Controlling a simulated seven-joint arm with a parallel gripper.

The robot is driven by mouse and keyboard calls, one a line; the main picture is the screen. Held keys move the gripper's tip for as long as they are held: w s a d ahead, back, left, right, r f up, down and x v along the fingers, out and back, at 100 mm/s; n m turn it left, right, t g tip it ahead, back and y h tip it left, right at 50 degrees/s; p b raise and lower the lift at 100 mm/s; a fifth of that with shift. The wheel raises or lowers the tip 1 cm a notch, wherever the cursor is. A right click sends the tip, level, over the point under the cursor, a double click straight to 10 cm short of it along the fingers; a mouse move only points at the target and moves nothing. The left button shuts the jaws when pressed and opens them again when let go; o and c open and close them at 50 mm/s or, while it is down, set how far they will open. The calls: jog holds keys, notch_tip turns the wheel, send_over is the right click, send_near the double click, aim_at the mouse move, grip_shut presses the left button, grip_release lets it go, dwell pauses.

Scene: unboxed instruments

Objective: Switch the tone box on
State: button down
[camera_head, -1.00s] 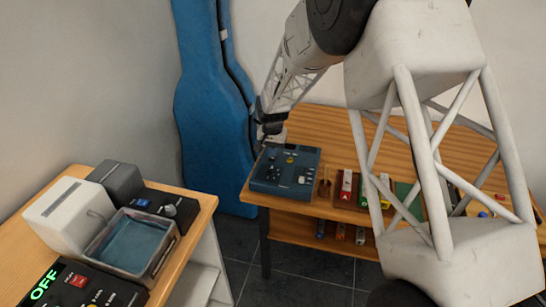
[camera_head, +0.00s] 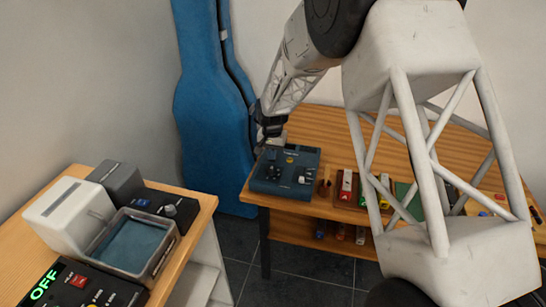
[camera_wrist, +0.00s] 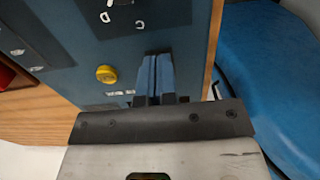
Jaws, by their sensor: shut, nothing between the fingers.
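The blue box (camera_head: 284,171), which I take for the tone box, sits at the left end of the wooden bench. Its top has dark knobs, small white labels and a yellow button (camera_wrist: 106,74). My gripper (camera_head: 273,139) is at the box's back left edge. In the wrist view my gripper (camera_wrist: 155,58) is shut and empty, its blue-faced fingers together over the panel, just right of the yellow button. I cannot tell whether the fingertips touch the panel. The fingers hide the panel beneath them; no power switch or lit display can be made out on this box.
A blue instrument case (camera_head: 212,120) stands behind the bench's left end. Small red, green and yellow units (camera_head: 362,190) lie right of the box. On the left table are a device with a green OFF display (camera_head: 43,284), a clear-walled bin (camera_head: 130,243) and a white block (camera_head: 68,213).

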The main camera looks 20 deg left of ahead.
jog(key=shift+f, duration=0.15)
jog(key=shift+r, duration=3.5)
